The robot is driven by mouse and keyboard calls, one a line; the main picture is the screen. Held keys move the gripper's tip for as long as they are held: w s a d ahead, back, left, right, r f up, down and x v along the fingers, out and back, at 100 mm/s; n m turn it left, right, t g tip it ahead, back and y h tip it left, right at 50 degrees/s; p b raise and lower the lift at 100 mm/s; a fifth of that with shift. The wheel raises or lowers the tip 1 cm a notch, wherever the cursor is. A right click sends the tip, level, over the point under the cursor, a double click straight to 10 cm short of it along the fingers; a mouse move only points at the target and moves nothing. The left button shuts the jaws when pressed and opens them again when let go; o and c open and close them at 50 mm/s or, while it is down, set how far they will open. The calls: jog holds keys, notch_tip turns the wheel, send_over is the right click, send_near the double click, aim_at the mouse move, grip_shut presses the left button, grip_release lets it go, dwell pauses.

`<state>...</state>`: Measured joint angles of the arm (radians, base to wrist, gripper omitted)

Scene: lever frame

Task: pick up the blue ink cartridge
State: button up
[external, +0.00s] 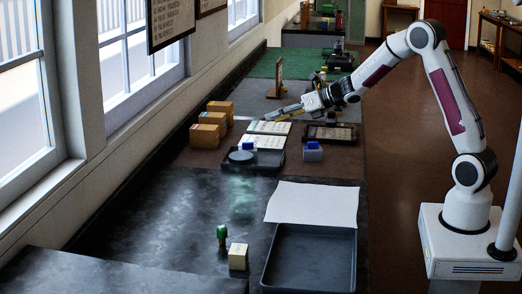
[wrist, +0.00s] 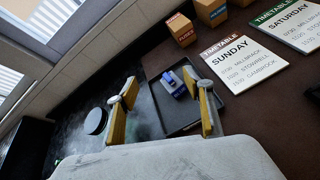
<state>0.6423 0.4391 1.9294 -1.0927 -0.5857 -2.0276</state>
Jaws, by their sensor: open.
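A small blue piece with a pale grey part, seemingly the blue ink cartridge (wrist: 175,83), lies in a dark shallow tray (wrist: 182,128). It also shows in the external view (external: 248,146), near the tray's back edge. My gripper (wrist: 162,92) is open and empty, its yellow fingers spread. In the wrist view the blue piece appears between the fingertips, but farther off. In the external view my gripper (external: 280,114) is above and behind the tray (external: 265,165), reaching left. A second blue-topped grey block (external: 312,152) stands right of the tray.
A dark round disc (wrist: 96,121) is near the tray's left side. Timetable cards (wrist: 243,62) and cardboard boxes (external: 206,133) are close by. A framed dark board (external: 330,133) lies to the right. Nearer stand a green-topped stamp (external: 222,233), a cream block (external: 238,257) and an empty tray (external: 310,262).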

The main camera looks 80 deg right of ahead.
aim_at(254, 148)
jog(key=f+n+y, duration=0.1)
jog(key=f+n, duration=0.1)
jog(key=d+f+n+y, duration=0.1)
jog(key=f+n, duration=0.1)
jog(key=f, duration=0.1)
jog(key=d+f+n, duration=0.1)
jog(key=f+n, duration=0.1)
jog(key=shift+s+f+y, duration=0.15)
jog(key=shift+y, duration=0.25)
jog(key=shift+s+f+n+y, duration=0.2)
jog(key=shift+f+n+y, duration=0.2)
jog(key=shift+f+n, duration=0.25)
jog(key=shift+x, duration=3)
jog(key=shift+w, duration=0.15)
jog(key=shift+x, duration=2.85)
jog(key=shift+r, duration=0.1)
jog(key=c, duration=1.2)
